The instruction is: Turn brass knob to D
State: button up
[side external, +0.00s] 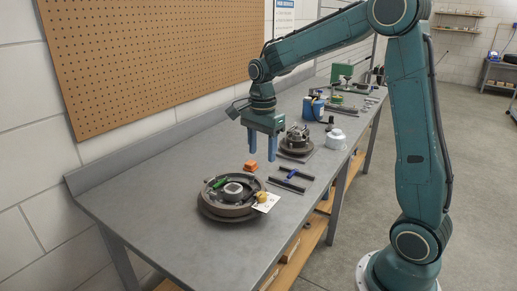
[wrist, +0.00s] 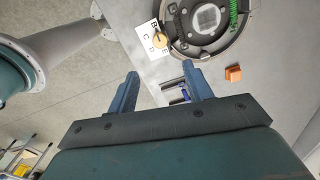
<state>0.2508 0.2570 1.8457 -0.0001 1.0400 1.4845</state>
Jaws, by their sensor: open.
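The brass knob (side external: 261,196) sits at the right edge of a round dark brake drum assembly (side external: 205,210) on the grey bench. The card also shows in the side view (side external: 268,205). I cannot tell which letter the knob points to. My gripper (side external: 262,158) is open and empty, fingers pointing down, above the bench and behind the knob. It also shows in the wrist view (wrist: 165,82), apart from the knob.
An orange block (side external: 251,166) lies between my gripper and the drum. A blue-handled tool (side external: 291,173) and dark bars lie to the right. A second round assembly (side external: 297,140) and a white pot (side external: 336,138) stand farther back. The bench's front left is clear.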

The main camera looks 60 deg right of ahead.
aim_at(262, 194)
jog(key=shift+f, duration=0.15)
notch_tip(262, 194, down, 14)
jog(key=shift+r, duration=0.25)
dwell(0.6)
jog(key=c, duration=1)
